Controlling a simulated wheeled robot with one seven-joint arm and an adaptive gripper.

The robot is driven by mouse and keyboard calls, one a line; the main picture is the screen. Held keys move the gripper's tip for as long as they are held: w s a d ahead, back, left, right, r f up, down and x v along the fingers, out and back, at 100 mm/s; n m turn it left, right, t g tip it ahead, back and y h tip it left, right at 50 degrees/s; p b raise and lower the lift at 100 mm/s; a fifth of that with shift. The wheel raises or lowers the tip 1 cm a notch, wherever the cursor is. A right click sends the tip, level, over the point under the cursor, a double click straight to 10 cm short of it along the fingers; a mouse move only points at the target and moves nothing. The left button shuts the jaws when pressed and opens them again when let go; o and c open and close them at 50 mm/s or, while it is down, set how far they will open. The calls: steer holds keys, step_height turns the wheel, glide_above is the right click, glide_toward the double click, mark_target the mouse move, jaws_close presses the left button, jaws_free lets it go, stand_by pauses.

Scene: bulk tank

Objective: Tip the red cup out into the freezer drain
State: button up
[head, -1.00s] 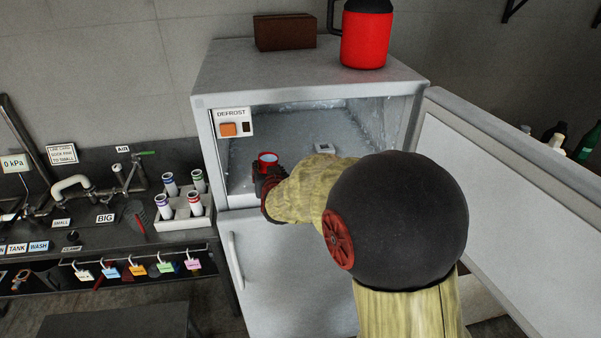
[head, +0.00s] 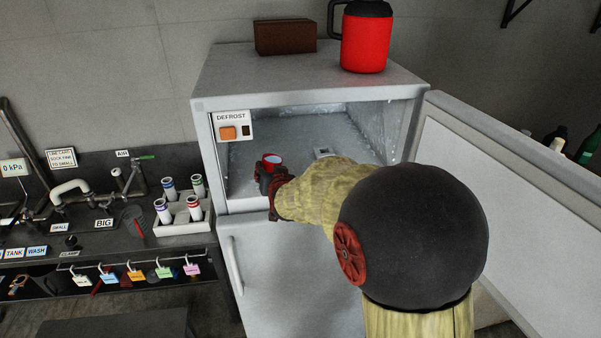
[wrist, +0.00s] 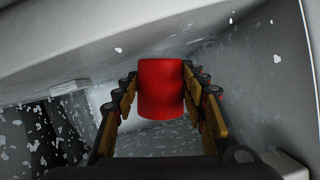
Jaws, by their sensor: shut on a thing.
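The red cup (head: 271,160) is at the front of the open freezer compartment (head: 245,185), held in my gripper (head: 265,173).
A DEFROST panel (head: 231,127) is at the compartment's upper left. The freezer door (head: 510,210) stands open at the right. A red jug (head: 365,40) and a brown box (head: 286,37) are on top. A rack of tubes (head: 183,222) stands left.

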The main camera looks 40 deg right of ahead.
steer(key=shift+d+r, duration=0.15)
steer(key=shift+d, duration=0.1)
steer(key=shift+s+d+r+m+y+p, duration=0.3)
steer(key=shift+d+m+y+p, duration=0.4)
steer(key=shift+p, duration=2.55)
steer(key=shift+s+d+f+m+p, duration=0.15)
steer(key=shift+d+f+m+p, duration=0.35)
steer(key=shift+p, duration=1.55)
steer(key=shift+d+r+m+t+y+p, duration=0.25)
steer(key=shift+r+m+y+p, duration=0.3)
steer(key=shift+p, duration=1.15)
steer(key=shift+r+m+t+y+p, duration=0.35)
steer(key=shift+m+p, duration=0.4)
steer(key=shift+p, duration=0.85)
steer(key=shift+s+f+m+y+p, duration=0.1)
steer(key=shift+f+m+y+p, duration=0.3)
steer(key=shift+m+y+p, duration=0.2)
steer(key=shift+d+r+m+p, duration=0.2)
steer(key=shift+m+p, duration=0.1)
steer(key=shift+p, duration=0.2)
